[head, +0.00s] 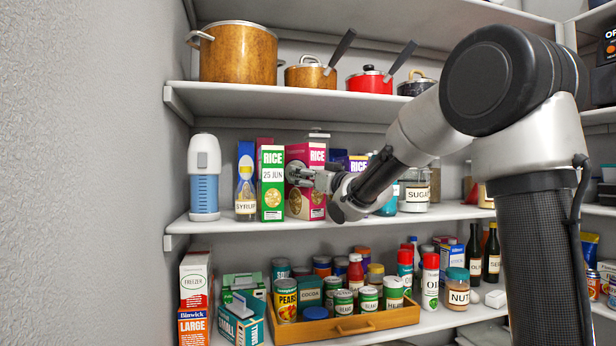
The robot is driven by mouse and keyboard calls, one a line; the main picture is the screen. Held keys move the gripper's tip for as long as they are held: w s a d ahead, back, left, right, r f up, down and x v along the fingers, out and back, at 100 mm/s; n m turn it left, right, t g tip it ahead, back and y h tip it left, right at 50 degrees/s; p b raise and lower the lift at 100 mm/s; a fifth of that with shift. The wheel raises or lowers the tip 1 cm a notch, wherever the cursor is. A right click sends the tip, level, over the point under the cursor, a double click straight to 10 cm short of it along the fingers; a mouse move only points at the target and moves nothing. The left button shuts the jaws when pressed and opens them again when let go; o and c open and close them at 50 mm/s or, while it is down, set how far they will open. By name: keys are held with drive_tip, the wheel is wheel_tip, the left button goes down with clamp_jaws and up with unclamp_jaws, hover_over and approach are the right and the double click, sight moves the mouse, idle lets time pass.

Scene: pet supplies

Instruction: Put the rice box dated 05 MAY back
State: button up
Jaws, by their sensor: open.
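A magenta rice box (312,208) stands upright on the middle shelf. My gripper (293,174) is open in front of its upper half, and covers the place where a date would be, so I cannot read it. I cannot tell whether the fingers touch the box. A green rice box (271,190) marked 25 JUN stands just left of it, also upright. The gripper's fingertips reach close to the gap between the two boxes.
A syrup bottle (246,185) and a white-and-blue dispenser (204,180) stand to the left. A sugar jar (416,192) and other goods stand right, partly behind my arm. A wooden tray (350,325) of cans is below; pots (238,52) are above.

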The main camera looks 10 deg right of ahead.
drive_tip(key=v, duration=1.2)
drive_tip(key=s+d+f+m+g+h, duration=0.45)
drive_tip(key=s+d+f+h, duration=0.35)
drive_tip(key=s+d+f, duration=0.25)
drive_tip(key=s+f+g, duration=0.4)
drive_tip(key=s+f, duration=0.2)
drive_tip(key=s, duration=0.5)
drive_tip(key=s+f+g, duration=0.5)
drive_tip(key=s+f, duration=0.2)
drive_tip(key=s, duration=0.4)
drive_tip(key=shift+s+a, duration=0.4)
drive_tip(key=shift+g, duration=0.25)
